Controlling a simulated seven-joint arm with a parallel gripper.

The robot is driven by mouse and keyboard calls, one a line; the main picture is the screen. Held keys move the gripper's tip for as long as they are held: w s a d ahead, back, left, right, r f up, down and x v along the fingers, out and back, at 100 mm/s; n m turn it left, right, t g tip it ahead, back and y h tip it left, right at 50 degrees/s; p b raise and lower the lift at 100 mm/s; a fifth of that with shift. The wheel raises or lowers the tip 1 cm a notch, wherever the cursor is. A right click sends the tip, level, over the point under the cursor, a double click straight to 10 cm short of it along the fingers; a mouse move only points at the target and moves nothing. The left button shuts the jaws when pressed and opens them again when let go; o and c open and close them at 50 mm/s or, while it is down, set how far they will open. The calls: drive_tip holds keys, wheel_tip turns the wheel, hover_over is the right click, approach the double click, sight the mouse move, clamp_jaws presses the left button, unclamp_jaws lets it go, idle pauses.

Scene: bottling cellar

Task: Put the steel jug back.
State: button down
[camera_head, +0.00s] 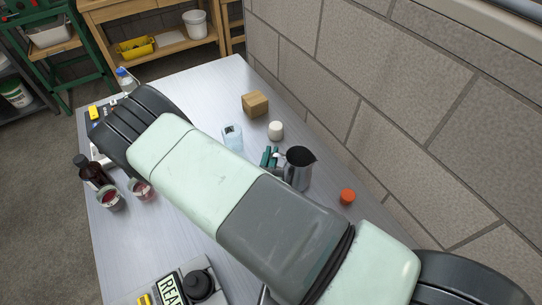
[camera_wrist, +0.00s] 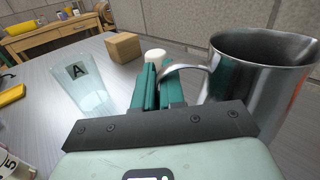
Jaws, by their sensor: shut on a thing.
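The steel jug (camera_head: 299,171) stands upright over the right part of the table, close to the wall. It fills the right of the wrist view (camera_wrist: 253,80), its curved handle reaching left to my gripper. My gripper (camera_head: 269,156) has teal fingers, seen up close in the wrist view (camera_wrist: 160,82). They are shut on the jug's handle, just left of the jug's body. The jug's base is partly hidden, and I cannot tell whether it touches the table.
Around the jug are a wooden block (camera_head: 255,103), a white cylinder (camera_head: 275,130), a clear cup marked A (camera_wrist: 80,82) and an orange cap (camera_head: 347,196). The block wall (camera_head: 400,130) borders the right side.

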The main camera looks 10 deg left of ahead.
drive_tip(key=shift+f, duration=0.2)
drive_tip(key=shift+f, duration=0.15)
drive_tip(key=c, duration=1.2)
unclamp_jaws()
drive_tip(key=shift+r, duration=0.2)
drive_tip(key=s, duration=0.7)
drive_tip(key=shift+s+d, duration=0.15)
drive_tip(key=shift+s, duration=0.15)
